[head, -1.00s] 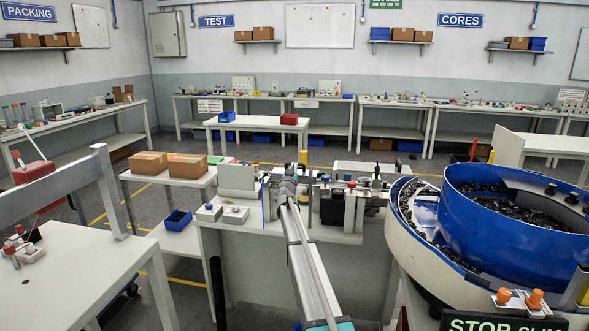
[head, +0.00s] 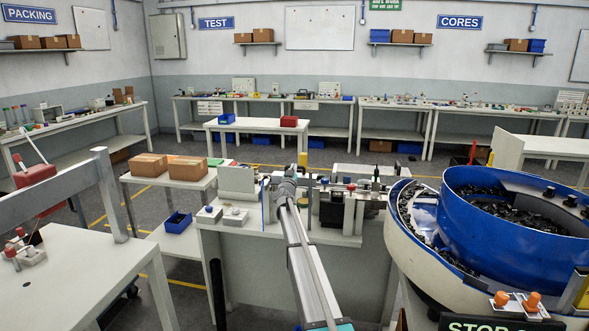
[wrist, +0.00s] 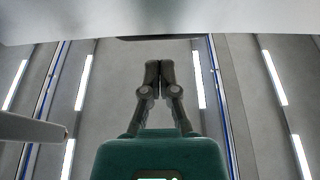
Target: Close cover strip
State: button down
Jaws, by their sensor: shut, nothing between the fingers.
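I cannot make out a cover strip for certain in either view. The bench fixture (head: 337,208) with small dark and metal parts stands on the white bench (head: 240,234) in the middle of the head view. My arm reaches over this bench, and its end hides part of the fixture. My gripper (wrist: 160,66) shows in the wrist view with both dark fingers together and nothing between them. A broad pale surface (wrist: 150,18) lies across the top of that view, beyond the fingertips. I cannot tell whether they touch it.
A large blue bowl feeder (head: 470,235) with dark parts stands close at the right. A white table (head: 70,280) with a grey frame is at the near left. Cardboard boxes (head: 150,166) sit on a side table. In the wrist view, a pale rod (wrist: 30,128) enters from the left.

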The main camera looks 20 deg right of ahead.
jog(key=s+a+b, duration=0.1)
jog(key=s+a, duration=0.5)
jog(key=s, duration=0.3)
jog(key=shift+s+a+f, duration=0.3)
jog(key=shift+f, duration=0.05)
jog(key=s+a+f+n+y+p, duration=0.1)
jog(key=s+a+f+n+y, duration=0.15)
jog(key=a+y, duration=0.4)
jog(key=s+a+f+n+y+p, duration=0.2)
jog(key=s+a+n+y, duration=0.25)
jog(key=a, duration=0.35)
jog(key=s+a+f+n+g+y+p, duration=0.1)
jog(key=s+a+f+g+y+p, duration=0.1)
jog(key=s+a+f+g+y, duration=0.5)
jog(key=s+a+f+g+h+p, duration=0.1)
jog(key=s+g, duration=0.2)
jog(key=s, duration=0.8)
jog(key=s+a+f+g+h+p, duration=0.1)
jog(key=s+g, duration=0.3)
jog(key=s, duration=0.7)
jog(key=s+a+f+m+g+h+p, duration=0.1)
jog(key=s+f+g+h+p, duration=0.1)
jog(key=s, duration=1)
jog(key=shift+a+g+h, duration=0.15)
jog(key=shift+g+h, duration=0.55)
jog(key=shift+g, duration=0.2)
